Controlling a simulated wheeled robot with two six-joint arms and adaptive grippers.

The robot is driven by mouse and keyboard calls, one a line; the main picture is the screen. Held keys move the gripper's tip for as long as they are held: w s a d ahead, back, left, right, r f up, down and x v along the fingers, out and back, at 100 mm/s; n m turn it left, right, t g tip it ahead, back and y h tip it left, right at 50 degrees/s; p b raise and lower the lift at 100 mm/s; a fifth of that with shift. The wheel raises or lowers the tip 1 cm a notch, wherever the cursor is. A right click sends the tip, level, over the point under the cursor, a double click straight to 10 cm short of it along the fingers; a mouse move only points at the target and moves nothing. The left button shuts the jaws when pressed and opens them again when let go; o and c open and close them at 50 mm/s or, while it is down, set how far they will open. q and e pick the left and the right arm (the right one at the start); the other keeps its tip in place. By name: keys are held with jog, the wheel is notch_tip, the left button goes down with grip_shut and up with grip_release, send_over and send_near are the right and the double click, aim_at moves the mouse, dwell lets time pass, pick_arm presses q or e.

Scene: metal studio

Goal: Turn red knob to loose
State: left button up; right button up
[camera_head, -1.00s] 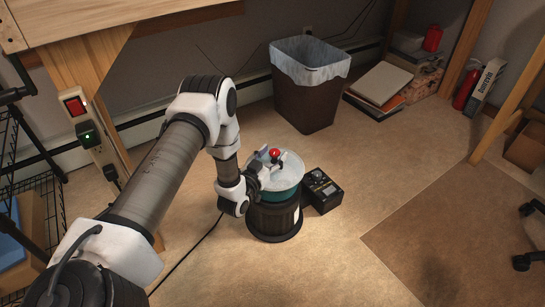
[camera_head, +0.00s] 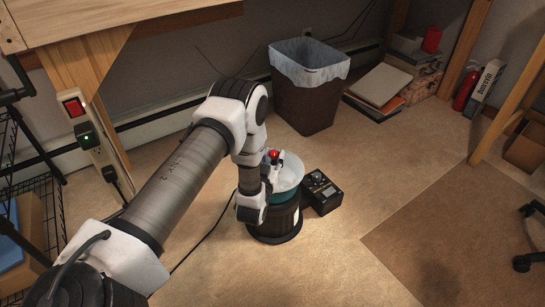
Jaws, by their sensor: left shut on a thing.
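The red knob (camera_head: 273,155) shows as a small round red top above a pale, shallow round bowl-like top (camera_head: 290,172). That top sits on a dark, round, barrel-like stand (camera_head: 277,222) with a teal band under the rim. My left gripper (camera_head: 275,163) is at the knob and shut on it; its wrist hangs over the left side of the bowl and hides much of it. The fingers are small here and partly hidden by my arm. My right gripper is not in view.
A black control box (camera_head: 321,191) stands on the floor right of the stand. A lined waste bin (camera_head: 304,105) is behind. A wooden bench (camera_head: 95,22) and a power strip (camera_head: 92,140) are at the left.

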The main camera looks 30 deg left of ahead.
pick_arm(q)
jog(key=shift+w+d+n+g+y, duration=0.15)
jog(key=shift+n+g+y, duration=0.95)
jog(key=shift+n+y, duration=0.8)
jog(key=shift+y, duration=0.5)
jog(key=o, duration=1.2)
jog(key=v, duration=1.2)
jog(key=shift+r, duration=0.1)
